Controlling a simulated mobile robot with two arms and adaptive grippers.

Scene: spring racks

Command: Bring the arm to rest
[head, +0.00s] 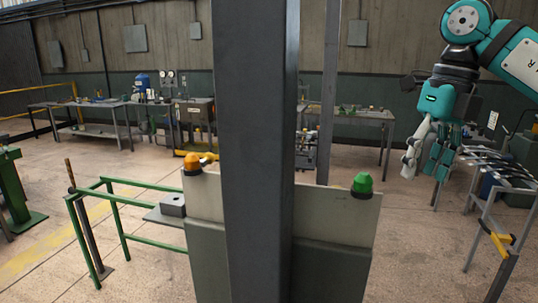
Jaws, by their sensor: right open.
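My right arm, teal and white, comes in from the upper right. My right gripper (428,157) hangs down at its end, open, with nothing seen between its fingers. It is in the air, to the right of the grey post and above the floor. My left gripper is not in view.
A wide dark post (255,150) fills the middle and hides what is behind it. A panel carries a green lamp (362,183) and an orange lamp (193,163). A green rail frame (120,225) stands left, a grey metal rack (498,225) right. Workbenches (345,114) line the back.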

